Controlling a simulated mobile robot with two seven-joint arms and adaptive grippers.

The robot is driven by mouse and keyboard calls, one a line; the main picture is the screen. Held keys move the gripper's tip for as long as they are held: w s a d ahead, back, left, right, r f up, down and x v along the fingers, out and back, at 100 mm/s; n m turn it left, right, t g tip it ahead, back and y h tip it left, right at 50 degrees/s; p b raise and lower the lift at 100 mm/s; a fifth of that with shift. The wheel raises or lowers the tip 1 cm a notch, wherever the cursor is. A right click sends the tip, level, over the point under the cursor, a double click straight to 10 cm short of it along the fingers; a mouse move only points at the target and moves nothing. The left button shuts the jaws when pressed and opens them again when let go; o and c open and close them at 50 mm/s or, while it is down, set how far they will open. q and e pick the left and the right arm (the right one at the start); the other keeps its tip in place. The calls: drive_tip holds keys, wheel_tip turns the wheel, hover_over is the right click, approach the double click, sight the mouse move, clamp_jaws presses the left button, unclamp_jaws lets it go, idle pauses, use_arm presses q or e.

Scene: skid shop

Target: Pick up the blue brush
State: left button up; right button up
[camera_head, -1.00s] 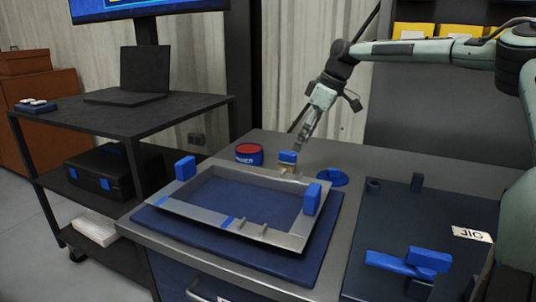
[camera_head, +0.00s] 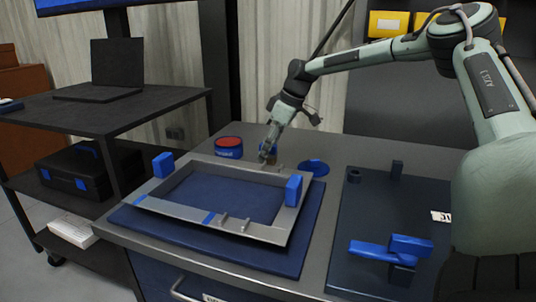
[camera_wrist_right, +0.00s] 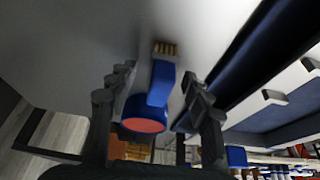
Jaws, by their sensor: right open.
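The blue brush (camera_wrist_right: 160,84) shows in the right wrist view with its tan bristles at the top, between the two fingers of my right gripper (camera_wrist_right: 155,92). The fingers are apart, with a gap on each side of the brush. In the head view the brush (camera_head: 268,147) is mostly hidden behind my right gripper (camera_head: 267,155), at the back of the bench behind the grey frame. Whether the fingers touch it cannot be told. My left gripper is not in view.
A blue can with a red top (camera_head: 229,147) stands just left of the brush. A blue disc (camera_head: 314,167) lies to the right. The grey frame (camera_head: 190,218) with upright blue blocks sits in front. A jig board (camera_head: 350,225) with blue parts is at right.

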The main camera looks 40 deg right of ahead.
clamp_jaws()
drive_tip(key=shift+r, duration=0.15)
